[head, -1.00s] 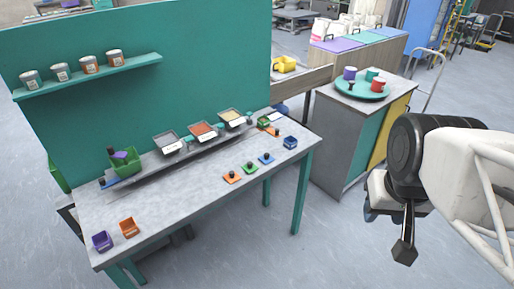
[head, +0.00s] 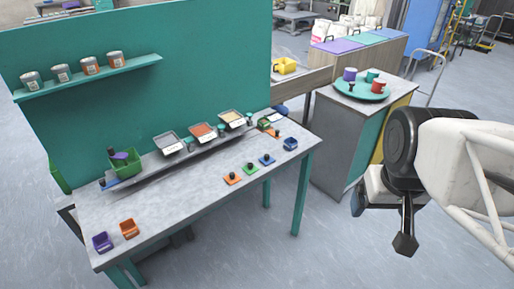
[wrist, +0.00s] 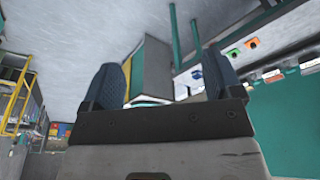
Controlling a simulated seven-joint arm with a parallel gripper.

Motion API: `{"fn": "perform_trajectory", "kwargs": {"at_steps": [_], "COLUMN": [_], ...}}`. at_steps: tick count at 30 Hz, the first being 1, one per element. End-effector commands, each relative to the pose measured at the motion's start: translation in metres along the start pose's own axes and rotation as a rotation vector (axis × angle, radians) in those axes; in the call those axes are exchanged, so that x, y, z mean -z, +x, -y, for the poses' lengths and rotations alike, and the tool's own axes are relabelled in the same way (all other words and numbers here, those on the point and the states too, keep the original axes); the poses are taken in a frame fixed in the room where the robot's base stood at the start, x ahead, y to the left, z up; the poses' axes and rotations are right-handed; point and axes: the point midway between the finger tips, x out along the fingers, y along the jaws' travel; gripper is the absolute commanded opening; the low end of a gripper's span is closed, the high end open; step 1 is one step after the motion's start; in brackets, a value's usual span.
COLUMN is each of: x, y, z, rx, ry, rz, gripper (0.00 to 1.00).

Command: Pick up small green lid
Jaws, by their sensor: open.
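The small green lid (head: 250,168) is a flat green square with a dark knob. It lies on the grey table between an orange lid (head: 232,179) and a blue lid (head: 267,159). In the wrist view the green lid (wrist: 233,53) shows small, beyond my gripper. My gripper (wrist: 165,92) is open and empty, with two dark padded fingers apart. In the head view my gripper (head: 404,243) hangs in the air right of the table, well away from the lid.
Purple (head: 103,242) and orange (head: 129,228) bins stand at the table's front left. A blue bin (head: 290,144) stands at its right end. Three trays line the back ledge. A cabinet with a teal tray (head: 362,89) stands behind. The table's middle is clear.

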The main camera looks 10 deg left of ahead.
Motion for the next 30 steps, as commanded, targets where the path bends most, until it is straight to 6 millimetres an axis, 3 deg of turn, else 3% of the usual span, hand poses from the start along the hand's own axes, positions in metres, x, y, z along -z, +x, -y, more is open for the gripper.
{"fn": "perform_trajectory", "kwargs": {"at_steps": [14, 30], "x": [0.095, 0.208], "y": [0.02, 0.077], "z": [0.028, 0.085], "rx": [0.027, 0.079], "ry": [-0.44, -1.01], "rz": [0.041, 0.08], "gripper": [0.85, 0.85]}}
